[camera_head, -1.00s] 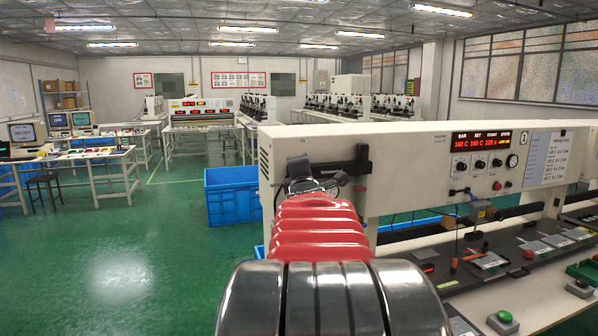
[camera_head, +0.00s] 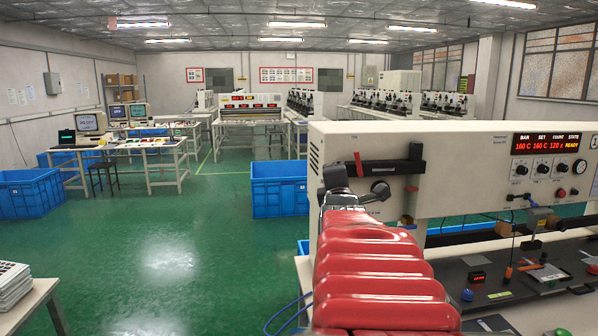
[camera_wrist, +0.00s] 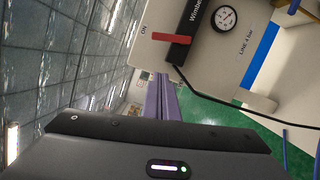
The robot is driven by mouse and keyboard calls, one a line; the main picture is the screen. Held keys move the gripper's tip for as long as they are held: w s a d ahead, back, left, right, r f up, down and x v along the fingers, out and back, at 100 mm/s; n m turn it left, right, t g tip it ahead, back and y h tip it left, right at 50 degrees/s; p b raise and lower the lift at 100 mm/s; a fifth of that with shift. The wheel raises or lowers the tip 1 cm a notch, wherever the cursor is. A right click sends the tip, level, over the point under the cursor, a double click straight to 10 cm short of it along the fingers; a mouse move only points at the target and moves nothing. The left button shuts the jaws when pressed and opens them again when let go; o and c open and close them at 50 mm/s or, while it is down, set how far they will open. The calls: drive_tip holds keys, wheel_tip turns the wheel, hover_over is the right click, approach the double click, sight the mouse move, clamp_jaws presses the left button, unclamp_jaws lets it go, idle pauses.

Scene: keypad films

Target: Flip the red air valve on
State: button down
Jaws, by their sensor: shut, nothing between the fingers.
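The red air valve lever (camera_wrist: 174,37) sits on a black valve body (camera_wrist: 182,50) on the cream panel in the wrist view. It lies across the body, its free end towards the "ON" mark (camera_wrist: 144,30). In the head view the red lever (camera_head: 358,165) stands up from the black bar (camera_head: 395,168) at the machine's left end. My gripper (camera_wrist: 161,76) is shut and empty; its fingertips appear just below the valve body in the wrist picture, with no clear contact. In the head view my gripper (camera_head: 336,178) is partly hidden behind my red arm cover.
A round gauge (camera_wrist: 225,18) is beside the valve, marked "LINE 4 bar". A black cable (camera_wrist: 205,92) runs from the body. The machine display (camera_head: 546,144) ends in a yellow "READY". Blue bins (camera_head: 279,190) stand left on open green floor; a table edge (camera_head: 40,300) is near lower left.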

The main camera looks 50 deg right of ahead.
drive_tip(key=v, duration=0.5)
drive_tip(key=shift+s+a, duration=0.15)
drive_tip(key=shift+a, duration=0.05)
